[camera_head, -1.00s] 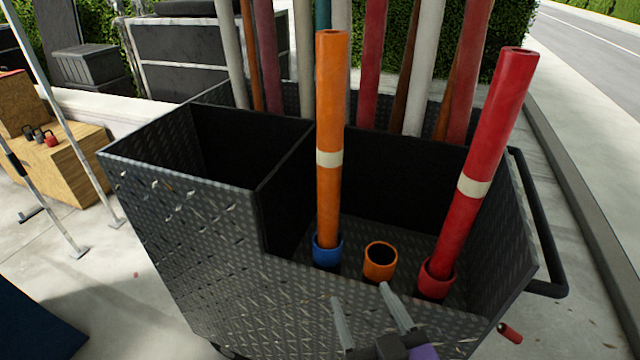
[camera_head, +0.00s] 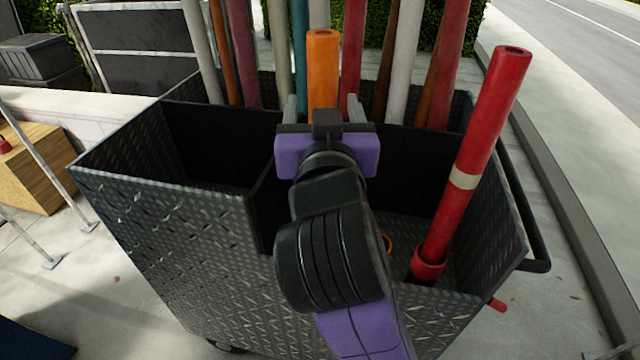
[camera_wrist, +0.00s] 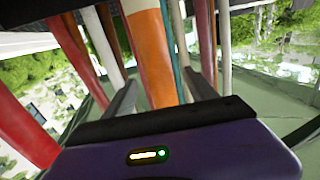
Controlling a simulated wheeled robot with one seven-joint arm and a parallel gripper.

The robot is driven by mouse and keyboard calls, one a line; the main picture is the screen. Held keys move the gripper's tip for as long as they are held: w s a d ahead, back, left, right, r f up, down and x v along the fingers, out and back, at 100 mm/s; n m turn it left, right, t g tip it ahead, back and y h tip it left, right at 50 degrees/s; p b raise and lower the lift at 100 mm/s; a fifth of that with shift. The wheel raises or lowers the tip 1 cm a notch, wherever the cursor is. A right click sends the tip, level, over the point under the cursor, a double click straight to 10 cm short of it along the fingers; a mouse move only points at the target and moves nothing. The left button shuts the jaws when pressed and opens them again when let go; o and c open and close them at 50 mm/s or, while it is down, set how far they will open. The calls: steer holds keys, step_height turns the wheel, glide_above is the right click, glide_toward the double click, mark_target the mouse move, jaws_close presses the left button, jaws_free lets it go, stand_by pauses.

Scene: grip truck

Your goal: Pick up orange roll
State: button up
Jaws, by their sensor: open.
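The orange roll (camera_head: 323,72) stands upright in the front part of the dark metal cart, and its top shows above my gripper in the head view. My gripper (camera_head: 322,108) is raised in front of it, with one finger on each side. In the wrist view the orange roll (camera_wrist: 152,58) with its pale band rises between the two open fingers (camera_wrist: 160,98). I cannot tell whether the fingers touch it. My arm hides the roll's lower part and its blue holder in the head view.
A red roll (camera_head: 475,160) leans in a red holder (camera_head: 428,265) to the right. An empty orange holder (camera_head: 388,243) is partly hidden by my arm. Several other rolls stand behind. The cart (camera_head: 170,235) has an empty compartment at left and a handle (camera_head: 535,220) at right.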

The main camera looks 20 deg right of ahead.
steer(key=shift+p+x, duration=0.9)
steer(key=shift+x, duration=2.25)
steer(key=shift+d, duration=0.1)
jaws_close()
